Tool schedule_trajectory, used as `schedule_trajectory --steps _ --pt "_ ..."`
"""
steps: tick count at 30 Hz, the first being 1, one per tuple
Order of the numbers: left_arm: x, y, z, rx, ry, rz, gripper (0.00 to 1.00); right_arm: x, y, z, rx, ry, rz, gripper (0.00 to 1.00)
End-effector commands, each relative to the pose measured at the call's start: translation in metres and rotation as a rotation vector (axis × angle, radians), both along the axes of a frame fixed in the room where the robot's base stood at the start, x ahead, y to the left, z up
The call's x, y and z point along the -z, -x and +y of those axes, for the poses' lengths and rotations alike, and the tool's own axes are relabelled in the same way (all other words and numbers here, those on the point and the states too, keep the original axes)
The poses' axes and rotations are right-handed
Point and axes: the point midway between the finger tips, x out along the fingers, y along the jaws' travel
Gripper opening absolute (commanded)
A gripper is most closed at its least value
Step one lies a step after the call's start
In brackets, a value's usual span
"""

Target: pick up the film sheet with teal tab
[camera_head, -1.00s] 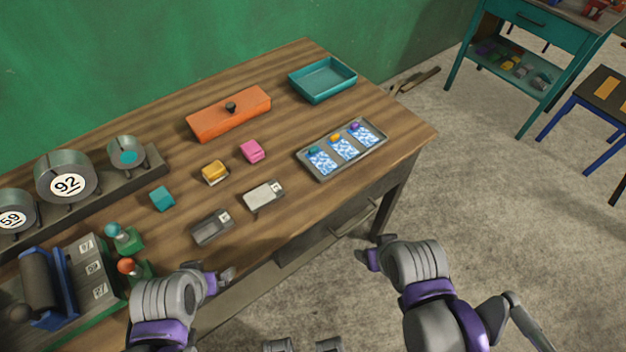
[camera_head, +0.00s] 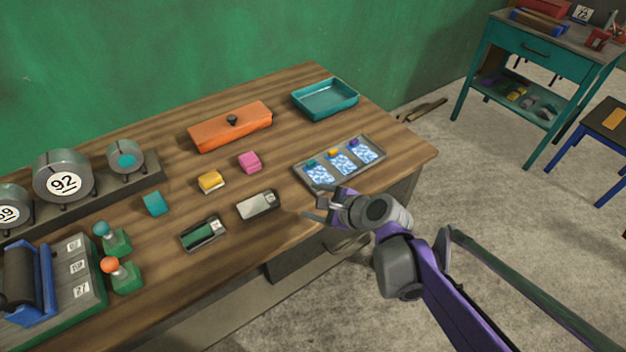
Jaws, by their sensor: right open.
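The film sheet with teal tab (camera_head: 319,175) lies at the left end of a shallow grey tray (camera_head: 372,167). It is blue and white, with a small teal tab (camera_head: 311,163) at its far edge. Beside it in the tray lie a sheet with an orange tab (camera_head: 342,163) and a sheet with a purple tab (camera_head: 362,153). My right gripper (camera_head: 316,203) is open and empty, just in front of the tray's near left corner, close to the teal-tab sheet but apart from it. My left gripper is out of view.
An orange lidded box (camera_head: 215,130) and a teal tray (camera_head: 325,99) stand behind. Pink (camera_head: 250,162) and yellow (camera_head: 210,181) blocks lie left of the grey tray. Two small trays, one light (camera_head: 258,206) and one dark (camera_head: 203,234), lie near the front edge.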

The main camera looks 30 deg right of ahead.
Motion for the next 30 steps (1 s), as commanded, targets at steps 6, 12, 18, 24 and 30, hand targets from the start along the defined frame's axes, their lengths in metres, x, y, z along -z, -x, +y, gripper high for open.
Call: schedule_trajectory --steps 6,12,18,24,30 --pt "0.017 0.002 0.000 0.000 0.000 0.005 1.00 -0.006 -0.029 -0.066 0.393 -0.503 -0.085 0.72" --pt "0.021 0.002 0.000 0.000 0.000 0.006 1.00 -0.005 -0.044 -0.081 0.476 -0.639 -0.108 0.72" --pt "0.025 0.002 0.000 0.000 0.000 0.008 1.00 0.007 -0.074 -0.078 0.474 -0.637 -0.108 0.72" --pt "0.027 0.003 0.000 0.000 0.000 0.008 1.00 0.014 -0.087 -0.077 0.475 -0.635 -0.108 0.72" --pt "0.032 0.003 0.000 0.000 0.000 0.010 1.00 0.030 -0.110 -0.076 0.472 -0.633 -0.107 0.72"
